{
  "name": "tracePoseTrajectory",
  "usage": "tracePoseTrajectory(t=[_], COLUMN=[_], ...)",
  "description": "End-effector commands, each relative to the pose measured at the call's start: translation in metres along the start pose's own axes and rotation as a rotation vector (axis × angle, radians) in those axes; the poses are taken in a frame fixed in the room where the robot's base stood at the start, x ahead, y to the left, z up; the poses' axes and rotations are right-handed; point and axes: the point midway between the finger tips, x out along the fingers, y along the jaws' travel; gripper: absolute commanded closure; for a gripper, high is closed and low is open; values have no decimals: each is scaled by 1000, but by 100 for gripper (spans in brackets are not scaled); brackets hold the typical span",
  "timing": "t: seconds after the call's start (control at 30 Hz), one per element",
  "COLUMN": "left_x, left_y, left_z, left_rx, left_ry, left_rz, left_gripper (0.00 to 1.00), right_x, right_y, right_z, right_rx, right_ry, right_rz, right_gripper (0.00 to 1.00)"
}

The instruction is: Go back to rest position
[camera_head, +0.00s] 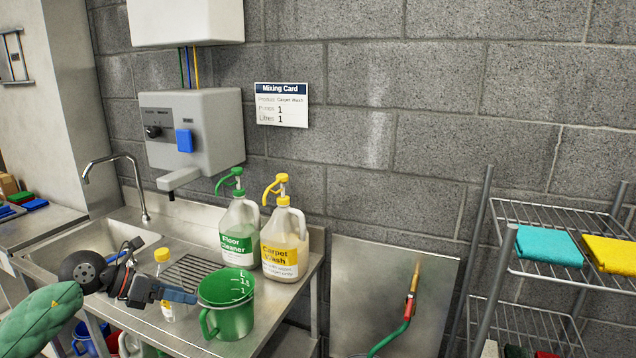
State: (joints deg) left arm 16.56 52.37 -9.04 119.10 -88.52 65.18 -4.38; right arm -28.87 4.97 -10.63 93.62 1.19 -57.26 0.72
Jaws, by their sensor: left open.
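My left gripper (178,295) reaches in from the lower left, its arm in a green padded sleeve. Its bluish fingers point right, close to the left side of a green measuring jug (236,318); I cannot tell whether they touch it. The jaws are open. The jug stands upright on the steel draining counter, its handle toward the front left. My right gripper is not in view.
Floor Cleaner (238,226) and Carpet Wash (285,252) pump bottles stand behind the jug. A yellow-capped bottle (163,256) is behind my gripper. The tap (144,190) rises over the sink. A wire rack (535,218) with folded cloths stands right.

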Motion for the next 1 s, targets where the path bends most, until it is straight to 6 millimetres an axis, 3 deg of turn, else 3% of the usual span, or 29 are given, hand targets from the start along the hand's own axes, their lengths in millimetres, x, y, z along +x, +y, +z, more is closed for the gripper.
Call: tracePoseTrajectory(t=[0.1,0.3,0.43,0.57,0.77,0.87,1.0], left_x=[29,46,44,38,33,35,44], left_y=[-36,-76,-85,-81,-56,-42,-26], left_z=[4,17,20,13,-22,-53,-109], left_rx=[-104,-351,-555,-787,-1191,-1409,-1730], left_ry=[-190,-519,-725,-919,-1184,-1296,-1422], left_rz=[-150,-350,-441,-496,-504,-471,-377], left_gripper=[12,12,12,12,12,12,12], right_x=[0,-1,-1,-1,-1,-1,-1], right_y=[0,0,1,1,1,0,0], right_z=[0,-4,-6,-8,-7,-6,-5], right_rx=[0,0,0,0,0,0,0], right_ry=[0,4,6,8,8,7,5], right_rz=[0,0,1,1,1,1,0], right_gripper=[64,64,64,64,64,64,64])
